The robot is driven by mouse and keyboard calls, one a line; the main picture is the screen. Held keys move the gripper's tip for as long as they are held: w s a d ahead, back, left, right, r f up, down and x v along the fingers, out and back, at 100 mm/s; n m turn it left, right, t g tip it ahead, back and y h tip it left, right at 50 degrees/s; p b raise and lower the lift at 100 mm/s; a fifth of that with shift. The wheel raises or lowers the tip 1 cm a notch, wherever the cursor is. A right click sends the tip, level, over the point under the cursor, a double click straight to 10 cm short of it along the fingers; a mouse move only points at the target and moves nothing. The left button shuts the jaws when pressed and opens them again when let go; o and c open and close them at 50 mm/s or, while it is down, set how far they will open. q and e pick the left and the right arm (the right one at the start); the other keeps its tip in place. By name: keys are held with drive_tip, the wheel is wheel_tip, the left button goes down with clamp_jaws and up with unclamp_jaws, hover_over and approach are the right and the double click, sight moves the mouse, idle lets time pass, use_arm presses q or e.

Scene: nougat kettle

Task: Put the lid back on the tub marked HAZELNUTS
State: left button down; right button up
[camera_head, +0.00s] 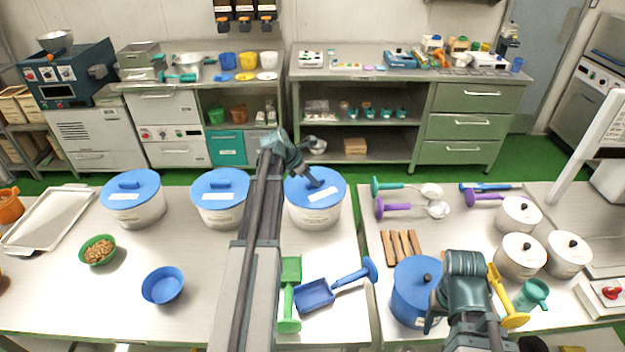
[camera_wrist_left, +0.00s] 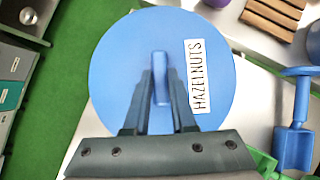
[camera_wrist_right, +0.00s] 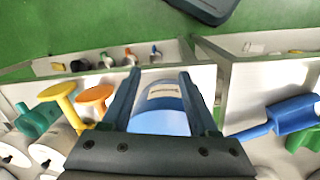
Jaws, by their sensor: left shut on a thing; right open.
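The blue lid with the HAZELNUTS label (camera_wrist_left: 221,75) fills the middle of the left wrist view. My left gripper (camera_wrist_left: 160,85) is shut on its raised handle (camera_wrist_left: 160,62). In the head view this lid (camera_head: 330,184) sits level over a white tub (camera_head: 316,219) at the right end of the left table; whether it is fully seated I cannot tell. My right gripper (camera_wrist_right: 160,78) is open over the right table. A blue tub with a pale label (camera_wrist_right: 160,118) shows beyond its fingers; it also shows in the head view (camera_head: 408,288).
Two blue-lidded white tubs (camera_head: 133,199) (camera_head: 220,199) stand left of it. A green scoop (camera_head: 289,290), a blue scoop (camera_head: 314,294) and a blue bowl (camera_head: 162,285) lie in front. Several white pots (camera_head: 519,254) and a yellow scoop (camera_head: 503,292) are at the right.

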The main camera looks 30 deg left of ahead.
use_arm(q)
drive_tip(key=shift+f, duration=0.15)
idle(0.3)
drive_tip(key=shift+c, duration=0.5)
unclamp_jaws()
drive_tip(key=shift+r+p, duration=3.4)
drive_tip(key=shift+r, duration=0.2)
